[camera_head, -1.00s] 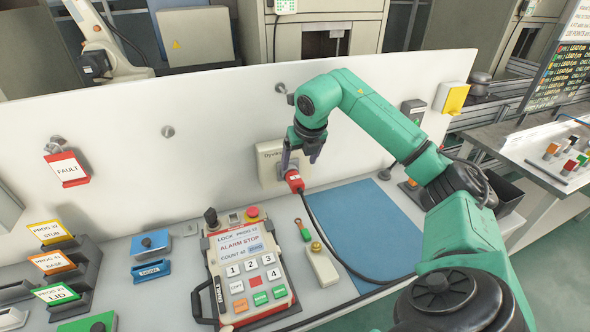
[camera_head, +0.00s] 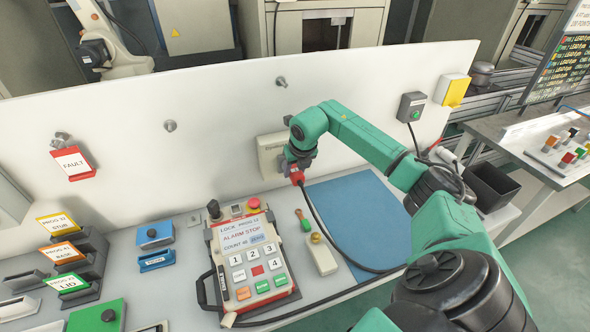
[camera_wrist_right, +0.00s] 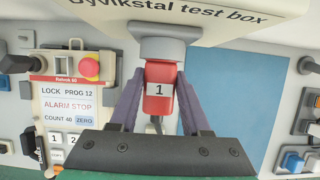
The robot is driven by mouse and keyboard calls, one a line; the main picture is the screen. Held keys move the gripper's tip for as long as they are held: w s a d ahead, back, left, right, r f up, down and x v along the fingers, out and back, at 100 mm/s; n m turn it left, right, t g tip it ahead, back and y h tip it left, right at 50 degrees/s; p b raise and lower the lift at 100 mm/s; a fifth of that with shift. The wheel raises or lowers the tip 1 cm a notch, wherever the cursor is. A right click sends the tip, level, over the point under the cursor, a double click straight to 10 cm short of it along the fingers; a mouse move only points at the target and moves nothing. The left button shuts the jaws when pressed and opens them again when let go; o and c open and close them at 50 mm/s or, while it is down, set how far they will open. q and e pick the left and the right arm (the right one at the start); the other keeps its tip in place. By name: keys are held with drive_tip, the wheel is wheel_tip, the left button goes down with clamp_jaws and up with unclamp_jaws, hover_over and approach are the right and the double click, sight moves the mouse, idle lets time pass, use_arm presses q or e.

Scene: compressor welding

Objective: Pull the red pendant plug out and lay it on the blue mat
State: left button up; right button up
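The red pendant plug (camera_head: 297,177), marked 1 in the right wrist view (camera_wrist_right: 159,90), sits at the grey socket under the beige test box (camera_head: 270,155). Its dark cable runs down and across the bench. My right gripper (camera_wrist_right: 160,78) has one finger on each side of the plug, and the tips look to touch its sides. In the head view this gripper (camera_head: 297,165) is partly hidden by its own wrist. The blue mat (camera_head: 350,205) lies flat on the bench, right of the plug, with the cable over its left part. My left gripper is out of view.
The pendant (camera_head: 250,260) with its emergency stop lies left of the mat. A green-handled tool (camera_head: 303,220) and a beige box with a yellow button (camera_head: 322,257) stand between them. The white panel (camera_head: 210,150) rises behind. Most of the mat is clear.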

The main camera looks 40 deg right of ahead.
sight(302, 182)
drive_tip(key=shift+r, duration=0.1)
clamp_jaws()
drive_tip(key=shift+s+f, duration=0.15)
drive_tip(key=shift+f, duration=0.1)
drive_tip(key=shift+s+a+r, duration=0.15)
drive_tip(key=shift+s+a, duration=0.05)
drive_tip(key=shift+s, duration=0.3)
drive_tip(key=shift+s+a+b, duration=0.2)
drive_tip(key=shift+s+b, duration=0.35)
drive_tip(key=shift+s, duration=0.3)
drive_tip(key=shift+s+a+b, duration=0.2)
drive_tip(key=shift+s+b, duration=0.2)
drive_tip(key=shift+s, duration=0.1)
drive_tip(key=shift+s+a+b, duration=0.15)
drive_tip(key=shift+s+b, duration=0.2)
drive_tip(key=shift+s, duration=0.1)
drive_tip(key=shift+s+a+r, duration=0.1)
drive_tip(key=shift+s+a, duration=0.1)
drive_tip(key=shift+s, duration=0.05)
